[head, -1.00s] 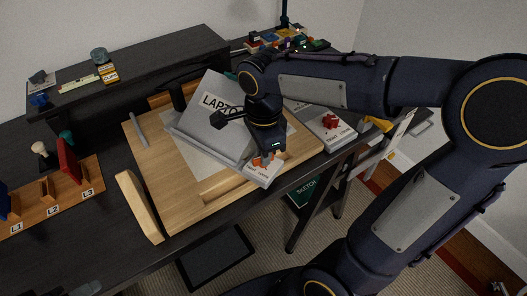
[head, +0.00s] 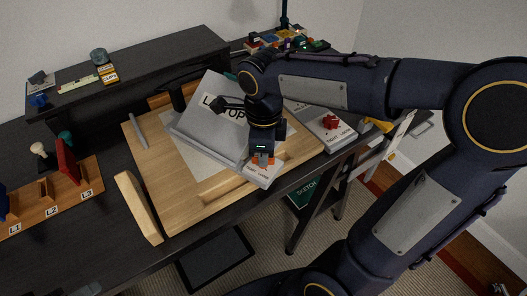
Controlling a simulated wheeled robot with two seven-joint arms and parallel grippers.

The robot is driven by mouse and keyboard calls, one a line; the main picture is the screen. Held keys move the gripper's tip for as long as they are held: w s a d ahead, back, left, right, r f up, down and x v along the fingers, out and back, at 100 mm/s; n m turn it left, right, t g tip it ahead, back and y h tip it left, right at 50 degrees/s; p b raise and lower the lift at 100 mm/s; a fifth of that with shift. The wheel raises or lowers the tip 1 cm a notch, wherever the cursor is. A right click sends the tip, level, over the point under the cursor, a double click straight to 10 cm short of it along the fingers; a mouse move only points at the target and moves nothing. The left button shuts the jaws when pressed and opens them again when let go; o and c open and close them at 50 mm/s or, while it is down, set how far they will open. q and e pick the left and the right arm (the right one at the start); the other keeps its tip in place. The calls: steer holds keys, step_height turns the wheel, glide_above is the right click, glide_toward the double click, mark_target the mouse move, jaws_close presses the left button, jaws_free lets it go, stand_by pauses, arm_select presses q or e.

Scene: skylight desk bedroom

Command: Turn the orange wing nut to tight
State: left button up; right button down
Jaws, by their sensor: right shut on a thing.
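The orange wing nut (head: 262,161) sits on a small light-grey labelled block (head: 262,175) at the front edge of the wooden board. My right gripper (head: 263,156) reaches down over it from above and is shut on the wing nut. The gripper hides the upper part of the nut, and the label on the block is too small to read. My left gripper is not in view.
A grey laptop-labelled slab (head: 205,125) leans just left of the gripper on the wooden board (head: 150,180). A second grey block with a red knob (head: 330,122) stands to the right. A curved wooden piece (head: 138,207) lies at front left.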

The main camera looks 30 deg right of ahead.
steer(key=c, duration=1.5)
jaws_free()
steer(key=shift+r, duration=0.1)
step_height(320, 180, up, 8)
steer(key=shift+f, duration=0.15)
steer(key=shift+s+d+f+n, duration=0.15)
steer(key=shift+s+n, duration=0.15)
steer(key=shift+n, duration=0.2)
steer(key=s+f+n+t+y, duration=0.1)
steer(key=s+f+n+t, duration=0.1)
steer(key=n, duration=0.5)
steer(key=s+a+f+n+t+y, duration=0.1)
steer(key=s+f+n+t, duration=0.1)
steer(key=s+n, duration=0.3)
steer(key=s+f+n+t+y, duration=0.1)
steer(key=s+f+n, duration=0.3)
steer(key=n, duration=0.6)
steer(key=shift+s+a+t+y, duration=0.2)
steer(key=shift+t+y, duration=0.2)
